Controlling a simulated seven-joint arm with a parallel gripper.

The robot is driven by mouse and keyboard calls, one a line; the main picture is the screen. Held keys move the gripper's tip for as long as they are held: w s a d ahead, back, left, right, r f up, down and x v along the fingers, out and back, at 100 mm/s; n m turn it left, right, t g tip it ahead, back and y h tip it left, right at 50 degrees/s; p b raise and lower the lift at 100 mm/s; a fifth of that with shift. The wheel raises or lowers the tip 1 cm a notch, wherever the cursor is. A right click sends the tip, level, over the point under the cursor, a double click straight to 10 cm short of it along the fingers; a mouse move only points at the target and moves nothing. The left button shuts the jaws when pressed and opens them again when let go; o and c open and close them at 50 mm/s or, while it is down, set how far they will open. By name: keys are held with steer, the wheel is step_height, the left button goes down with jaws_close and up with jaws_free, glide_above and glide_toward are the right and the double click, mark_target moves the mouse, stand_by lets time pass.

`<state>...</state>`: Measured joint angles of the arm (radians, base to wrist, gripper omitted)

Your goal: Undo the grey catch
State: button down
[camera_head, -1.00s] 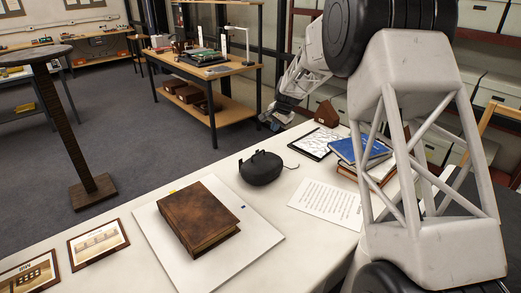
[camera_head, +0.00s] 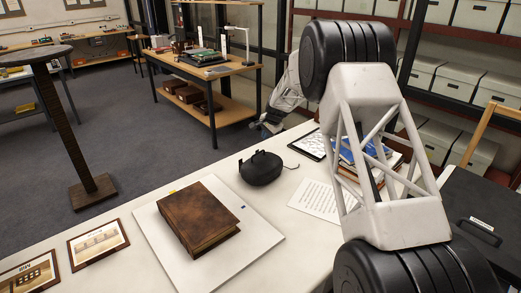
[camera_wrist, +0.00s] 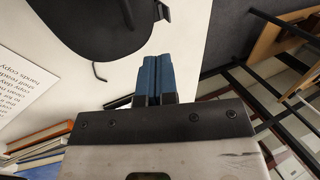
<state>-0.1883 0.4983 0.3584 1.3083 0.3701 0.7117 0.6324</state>
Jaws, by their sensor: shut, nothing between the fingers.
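My gripper (camera_head: 266,128) is beyond the far edge of the white table in the head view, small and partly hidden by my arm. In the wrist view its blue fingertips (camera_wrist: 157,78) are together and empty, above the table edge and apart from everything.
A black rounded object (camera_head: 261,169) lies on the white table, with a brown book (camera_head: 199,217) on a white board. A printed sheet (camera_head: 316,200) and stacked books (camera_head: 365,155) lie near my arm. Grey floor (camera_head: 130,125) is clear beyond; shelves with boxes (camera_head: 445,85) stand behind.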

mark_target(257, 151)
steer(key=shift+f, duration=0.15)
steer(key=shift+x, duration=4.9)
steer(key=shift+w+a+g+h, duration=0.5)
steer(key=shift+a+g+h, duration=0.15)
steer(key=shift+h, duration=0.15)
